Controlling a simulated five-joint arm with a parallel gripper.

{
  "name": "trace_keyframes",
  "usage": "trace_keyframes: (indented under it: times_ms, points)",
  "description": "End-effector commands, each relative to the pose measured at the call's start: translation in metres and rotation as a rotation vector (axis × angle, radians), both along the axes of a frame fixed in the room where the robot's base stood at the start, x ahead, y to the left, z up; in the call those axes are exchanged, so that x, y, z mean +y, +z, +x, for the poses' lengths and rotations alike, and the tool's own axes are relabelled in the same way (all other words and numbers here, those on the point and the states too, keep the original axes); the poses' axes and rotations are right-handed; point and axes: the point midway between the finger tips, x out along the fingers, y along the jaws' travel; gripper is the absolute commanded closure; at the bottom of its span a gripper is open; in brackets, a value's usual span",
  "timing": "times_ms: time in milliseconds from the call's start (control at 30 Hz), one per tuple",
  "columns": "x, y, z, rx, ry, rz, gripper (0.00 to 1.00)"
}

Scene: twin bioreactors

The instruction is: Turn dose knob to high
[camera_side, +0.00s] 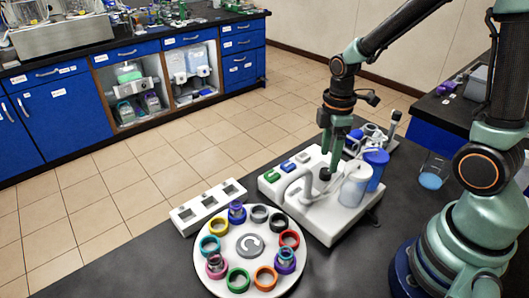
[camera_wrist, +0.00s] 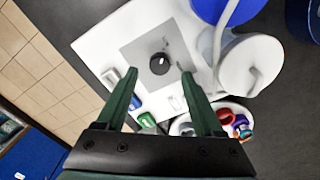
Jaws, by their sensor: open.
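The dose knob is a small round black knob with a short white mark, seen in the wrist view (camera_wrist: 160,64) on a grey square panel (camera_wrist: 137,52). The panel is on the white base of the bioreactor unit. In the side view the knob (camera_side: 325,174) is just below my gripper (camera_side: 331,155). My gripper is open and empty, pointing down. In the wrist view its green fingertips (camera_wrist: 158,72) appear on either side of the knob, apart from it. The markings around the knob are too small to read.
A white-lidded vessel (camera_side: 354,186) and a blue vessel (camera_side: 375,168) stand right of the knob. Green, blue and grey switches (camera_side: 288,166) lie left of it. A round carousel (camera_side: 250,268) with coloured rings and a white three-slot block (camera_side: 208,205) are in front.

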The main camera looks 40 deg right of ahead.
Motion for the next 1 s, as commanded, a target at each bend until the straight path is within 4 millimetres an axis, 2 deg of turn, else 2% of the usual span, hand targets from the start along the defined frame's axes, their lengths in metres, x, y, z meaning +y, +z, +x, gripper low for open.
trace_keyframes:
  times_ms: [100, 300, 700, 767, 800, 900, 1000]
  points:
    - [0.000, -0.020, -0.001, 0.004, 0.000, 0.001, 0.31]
    - [0.000, -0.038, 0.000, 0.001, -0.001, 0.000, 0.31]
    - [0.000, -0.044, 0.000, -0.001, -0.001, 0.000, 0.31]
    - [0.000, -0.043, 0.000, -0.001, -0.001, 0.000, 0.50]
    - [0.000, -0.043, 0.000, -0.001, -0.001, 0.000, 0.65]
    - [0.000, -0.043, 0.000, -0.001, -0.001, 0.000, 1.00]
    - [0.000, -0.043, 0.000, -0.001, -0.001, -0.001, 1.00]
